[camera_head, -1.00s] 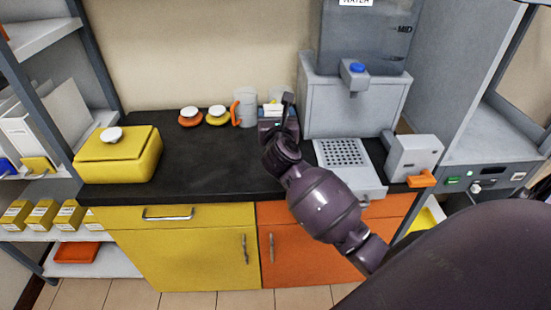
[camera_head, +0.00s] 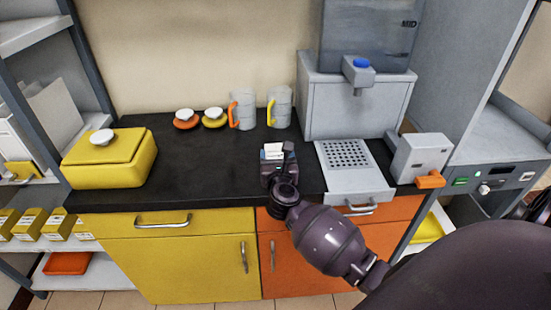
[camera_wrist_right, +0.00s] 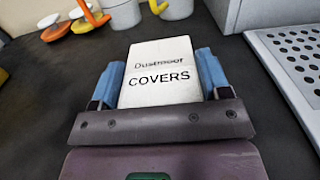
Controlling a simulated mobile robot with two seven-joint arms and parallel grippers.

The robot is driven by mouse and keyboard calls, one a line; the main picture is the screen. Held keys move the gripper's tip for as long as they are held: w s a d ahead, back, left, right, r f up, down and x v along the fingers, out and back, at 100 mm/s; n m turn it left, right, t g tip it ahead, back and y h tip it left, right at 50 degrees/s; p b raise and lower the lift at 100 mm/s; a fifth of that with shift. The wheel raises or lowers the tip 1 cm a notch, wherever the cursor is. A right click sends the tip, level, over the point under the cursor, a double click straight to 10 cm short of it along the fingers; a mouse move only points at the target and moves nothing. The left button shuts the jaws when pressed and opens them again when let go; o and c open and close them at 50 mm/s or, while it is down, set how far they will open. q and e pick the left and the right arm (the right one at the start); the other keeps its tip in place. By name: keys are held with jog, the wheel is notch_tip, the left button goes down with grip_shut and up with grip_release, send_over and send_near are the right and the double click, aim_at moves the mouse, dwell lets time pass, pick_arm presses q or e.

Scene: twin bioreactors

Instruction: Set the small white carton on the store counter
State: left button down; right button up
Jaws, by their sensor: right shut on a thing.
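The small white carton (camera_wrist_right: 158,72), printed "Dustmoor COVERS", is between the two blue fingers of my right gripper (camera_wrist_right: 160,85) in the right wrist view. In the head view, the carton (camera_head: 272,152) shows as a small white top just beyond my right gripper (camera_head: 277,160). The gripper is shut on it, low over the black store counter (camera_head: 205,175), near the front edge. I cannot tell whether the carton's underside touches the counter. My left gripper is not in view.
A yellow box (camera_head: 110,160) stands at the left. The water dispenser (camera_head: 345,105) and its drip tray (camera_head: 350,180) are on the right. The counter left of the gripper is clear.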

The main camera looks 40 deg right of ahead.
jog(key=shift+f, duration=0.2)
jog(key=o, duration=0.9)
jog(key=shift+r, duration=0.1)
jog(key=shift+o, duration=0.2)
